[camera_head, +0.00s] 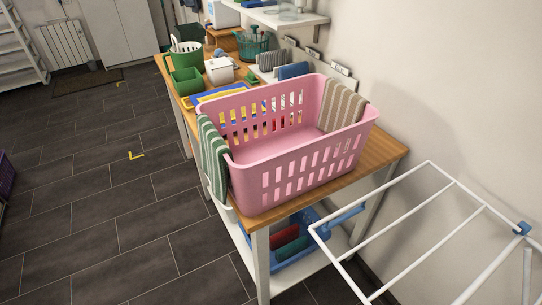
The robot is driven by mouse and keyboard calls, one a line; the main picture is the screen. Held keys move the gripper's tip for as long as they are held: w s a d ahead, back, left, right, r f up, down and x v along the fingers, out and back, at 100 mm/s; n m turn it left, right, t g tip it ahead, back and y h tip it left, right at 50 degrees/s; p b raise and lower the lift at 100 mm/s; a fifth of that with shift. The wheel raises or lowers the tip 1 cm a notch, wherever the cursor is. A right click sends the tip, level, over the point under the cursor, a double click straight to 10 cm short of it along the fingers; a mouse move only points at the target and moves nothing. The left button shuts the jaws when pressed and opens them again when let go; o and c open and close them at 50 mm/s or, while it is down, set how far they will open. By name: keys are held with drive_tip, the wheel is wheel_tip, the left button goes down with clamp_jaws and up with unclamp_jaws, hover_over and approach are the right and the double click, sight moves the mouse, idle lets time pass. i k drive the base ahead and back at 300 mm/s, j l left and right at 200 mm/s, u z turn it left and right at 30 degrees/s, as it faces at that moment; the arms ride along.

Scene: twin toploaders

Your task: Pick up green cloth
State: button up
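A green-and-white striped cloth (214,165) hangs over the left end of a pink laundry basket (291,173). Part of it drapes down the outside of the basket, past the table's edge. A dark green folded item (291,249), perhaps also cloth, lies beside a red one (284,235) in a blue crate (318,245) on the lower shelf. My gripper does not show in this view.
The basket stands on a wooden-topped table (384,151), with a beige striped cloth (342,105) over its far right corner. A white rack (430,225) fills the lower right. The dark tiled floor (100,210) at left is mostly clear.

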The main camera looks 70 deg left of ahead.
sight(212, 147)
drive_tip(key=u, duration=2.9)
drive_tip(key=z, duration=0.45)
drive_tip(key=k+z, duration=0.1)
drive_tip(key=z, duration=0.3)
drive_tip(key=l+z, duration=0.1)
drive_tip(key=z, duration=0.75)
drive_tip(key=k+l+z, duration=0.1)
drive_tip(key=z, duration=0.35)
drive_tip(key=l+z, duration=0.1)
drive_tip(key=z, duration=0.35)
drive_tip(key=u, duration=2.6)
drive_tip(key=i+j, duration=0.3)
drive_tip(key=i+z, duration=0.05)
drive_tip(key=i, duration=0.05)
